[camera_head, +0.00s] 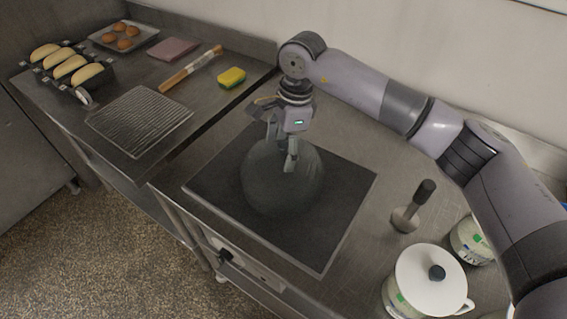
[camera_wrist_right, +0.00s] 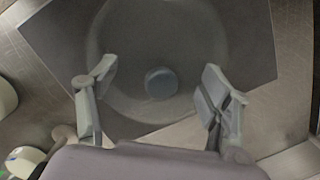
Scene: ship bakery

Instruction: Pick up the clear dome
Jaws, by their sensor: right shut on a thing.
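The clear dome (camera_head: 272,190) stands over the dark square plate (camera_head: 335,190) on the steel counter. It looks like a faint grey round shell, and I cannot tell whether its rim touches the plate. In the right wrist view, the dome (camera_wrist_right: 150,35) shows as a round see-through shape with a round grey-blue knob (camera_wrist_right: 161,82) between the spread fingers. My left gripper is not in view.
A masher-like tool (camera_head: 412,207), a white lidded pot (camera_head: 430,275) and another container (camera_head: 470,240) stand right of the plate. On the left counter are a wire rack (camera_head: 140,120), a yellow sponge (camera_head: 231,77), a rolling pin (camera_head: 190,70), loaves (camera_head: 71,66) and a bun tray (camera_head: 145,38).

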